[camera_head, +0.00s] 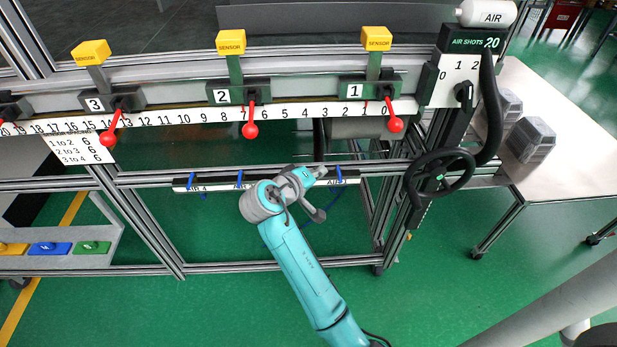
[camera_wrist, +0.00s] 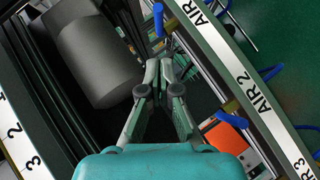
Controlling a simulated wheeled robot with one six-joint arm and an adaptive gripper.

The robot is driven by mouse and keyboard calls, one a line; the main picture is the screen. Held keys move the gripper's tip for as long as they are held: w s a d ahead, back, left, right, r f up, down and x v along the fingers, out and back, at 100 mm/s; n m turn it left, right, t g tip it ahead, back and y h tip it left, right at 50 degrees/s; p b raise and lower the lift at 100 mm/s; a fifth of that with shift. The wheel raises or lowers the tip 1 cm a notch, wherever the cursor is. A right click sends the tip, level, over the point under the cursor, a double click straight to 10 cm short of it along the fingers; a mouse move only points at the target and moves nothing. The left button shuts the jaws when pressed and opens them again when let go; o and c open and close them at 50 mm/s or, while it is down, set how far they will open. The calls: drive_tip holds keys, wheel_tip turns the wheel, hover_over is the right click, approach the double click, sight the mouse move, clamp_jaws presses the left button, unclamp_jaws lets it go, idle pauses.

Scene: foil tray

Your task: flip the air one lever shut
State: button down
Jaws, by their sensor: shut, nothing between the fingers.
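The air one lever is a small blue handle (camera_wrist: 158,18) beside the AIR 1 label, near the top of the wrist view. In the head view a blue part (camera_head: 338,172) shows at the right end of the white label rail. My gripper (camera_wrist: 161,66) is shut and empty, its fingertips together just below the lever in the wrist view, with a small gap between. In the head view my gripper (camera_head: 322,171) is at the rail, just left of the AIR 1 end. I cannot tell the lever's exact angle.
Another blue lever (camera_wrist: 232,118) sits by the AIR 2 label, right of my fingers. A grey cylinder (camera_wrist: 95,55) is at the left.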

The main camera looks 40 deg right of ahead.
sight(340, 179)
drive_tip(key=s+d+f, duration=0.1)
drive_tip(key=d+f, duration=0.1)
drive_tip(key=d, duration=0.1)
drive_tip(key=shift+s+f, duration=0.2)
drive_tip(key=shift+s, duration=0.2)
drive_tip(key=shift+s+d+n+t, duration=0.2)
drive_tip(key=shift+s+n+t, duration=0.1)
drive_tip(key=shift+n+t, duration=0.3)
drive_tip(key=shift+s+d+n+t+y, duration=0.3)
drive_tip(key=shift+n+t+y, duration=0.1)
drive_tip(key=shift+n+t, duration=0.2)
drive_tip(key=shift+s+d+n+t+y, duration=0.2)
drive_tip(key=shift+s+n+t+y, duration=0.15)
drive_tip(key=shift+n+t, duration=0.2)
drive_tip(key=d+n+t+y, duration=0.1)
drive_tip(key=d, duration=0.1)
drive_tip(key=d+n+t+y, duration=0.1)
drive_tip(key=n, duration=0.1)
drive_tip(key=s+d+n+t+y, duration=0.1)
drive_tip(key=d+t, duration=0.1)
drive_tip(key=shift+d+y, duration=0.35)
drive_tip(key=shift+w, duration=0.15)
